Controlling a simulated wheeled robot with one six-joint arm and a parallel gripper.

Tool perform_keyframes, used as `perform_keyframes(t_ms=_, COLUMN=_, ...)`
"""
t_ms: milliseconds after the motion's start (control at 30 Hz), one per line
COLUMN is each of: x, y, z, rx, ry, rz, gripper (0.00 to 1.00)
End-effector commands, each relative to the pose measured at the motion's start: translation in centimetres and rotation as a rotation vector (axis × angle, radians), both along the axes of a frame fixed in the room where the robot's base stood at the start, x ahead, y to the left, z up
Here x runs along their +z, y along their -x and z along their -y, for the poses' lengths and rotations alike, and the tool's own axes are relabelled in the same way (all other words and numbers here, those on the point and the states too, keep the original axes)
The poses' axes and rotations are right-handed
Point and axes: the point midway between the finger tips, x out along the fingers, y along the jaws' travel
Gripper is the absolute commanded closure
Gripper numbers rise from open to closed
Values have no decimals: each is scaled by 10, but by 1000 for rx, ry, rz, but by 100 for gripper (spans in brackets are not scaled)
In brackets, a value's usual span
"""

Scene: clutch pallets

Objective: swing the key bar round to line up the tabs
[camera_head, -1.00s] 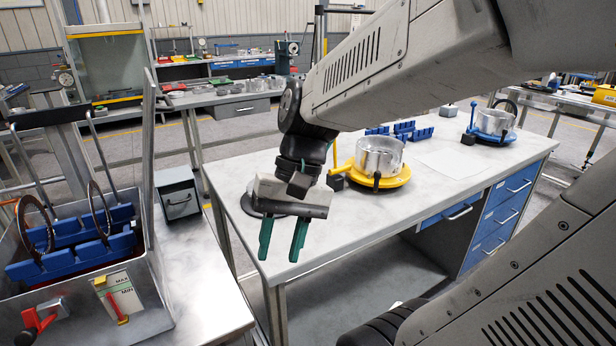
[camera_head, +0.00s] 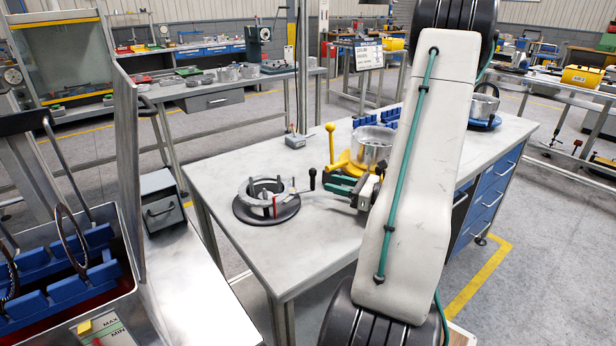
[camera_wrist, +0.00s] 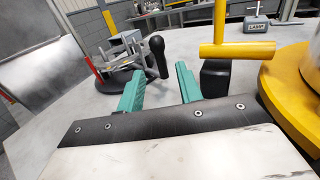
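A ring fixture on a round black base (camera_head: 266,207) stands on the grey worktable. It carries a metal ring, several upright posts and a red tab (camera_head: 275,206). A bar with a black knob (camera_head: 312,178), which looks like the key bar, sticks out to its right. The knob (camera_wrist: 157,50) also shows upright in the wrist view. My gripper (camera_head: 329,184) is low over the table, right of the knob. Its green fingers (camera_wrist: 161,72) are apart and empty, with the knob ahead of the gap, apart from them. Whether the tabs line up is too small to tell.
A yellow pallet (camera_head: 348,168) with a metal drum (camera_head: 373,146) stands close to the right of my gripper. Its yellow T-handle (camera_wrist: 238,50) and a black block (camera_wrist: 215,78) are near the right finger. A small grey block labelled LAMP (camera_wrist: 257,26) sits behind. The table's front left is clear.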

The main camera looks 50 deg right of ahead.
Motion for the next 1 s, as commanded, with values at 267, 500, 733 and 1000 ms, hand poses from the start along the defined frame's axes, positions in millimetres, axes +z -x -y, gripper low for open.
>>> perform_keyframes(t_ms=267, x=-1, y=-39, z=-10, rx=2, ry=-2, rz=1, gripper=64)
perform_keyframes(t_ms=500, x=0, y=-68, z=-16, rx=-1, ry=-2, rz=0, gripper=64)
perform_keyframes(t_ms=733, x=0, y=-73, z=-17, rx=-4, ry=-2, rz=1, gripper=64)
perform_keyframes(t_ms=1000, x=0, y=-73, z=-16, rx=-4, ry=-2, rz=1, gripper=100)
